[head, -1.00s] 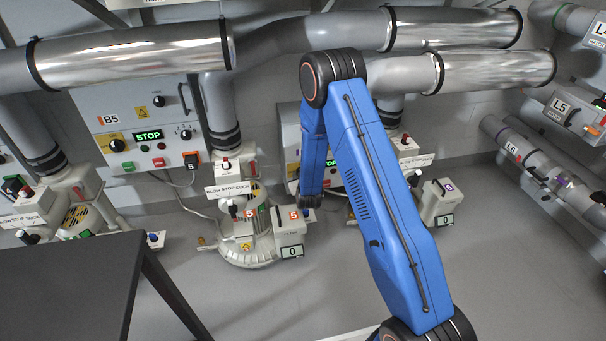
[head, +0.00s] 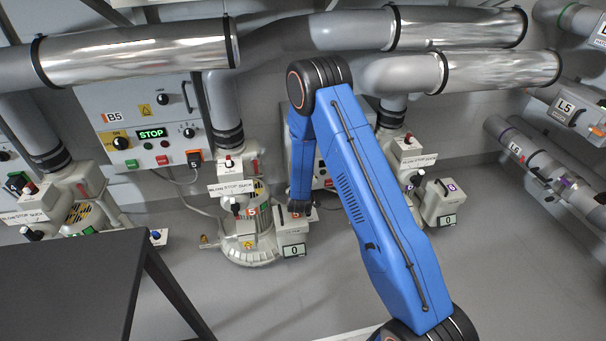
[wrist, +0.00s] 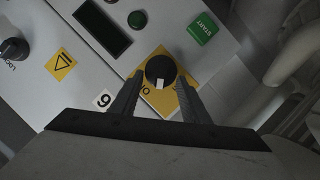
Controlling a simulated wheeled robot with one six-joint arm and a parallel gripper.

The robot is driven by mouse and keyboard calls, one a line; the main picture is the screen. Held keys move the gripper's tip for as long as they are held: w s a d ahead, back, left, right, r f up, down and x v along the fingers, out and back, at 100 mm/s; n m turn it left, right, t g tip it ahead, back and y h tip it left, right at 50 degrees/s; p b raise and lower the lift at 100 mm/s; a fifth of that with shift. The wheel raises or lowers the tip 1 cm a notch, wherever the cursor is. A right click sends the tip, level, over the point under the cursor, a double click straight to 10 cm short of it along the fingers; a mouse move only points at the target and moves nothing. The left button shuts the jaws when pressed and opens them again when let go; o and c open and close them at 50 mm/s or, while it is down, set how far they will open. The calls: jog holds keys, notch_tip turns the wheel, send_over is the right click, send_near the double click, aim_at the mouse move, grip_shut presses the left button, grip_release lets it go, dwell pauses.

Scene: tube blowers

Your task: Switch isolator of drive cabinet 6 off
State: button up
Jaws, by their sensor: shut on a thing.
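In the wrist view a black rotary knob (wrist: 160,69) sits on a yellow plate (wrist: 165,100) on a pale cabinet panel (wrist: 65,25). A white tag with a 6 (wrist: 103,100) is beside the plate. The knob's white mark points down the picture, near a letter O on the plate. My gripper (wrist: 160,78) has one finger on each side of the knob and is shut on it. In the head view the drive cabinet (head: 321,170) is mostly hidden behind my blue arm, and my gripper does not show clearly.
The panel also carries a dark display (wrist: 102,25), a green START button (wrist: 203,28) and another black knob (wrist: 13,48). Cabinet B5 (head: 110,95) hangs to the left, its display reading STOP. A blower (head: 248,250) stands below it. A dark table (head: 70,275) fills the lower left.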

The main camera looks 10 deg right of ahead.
jog(key=o, duration=1)
jog(key=v, duration=1.7)
jog(key=shift+s+a, duration=0.15)
jog(key=shift+s, duration=0.05)
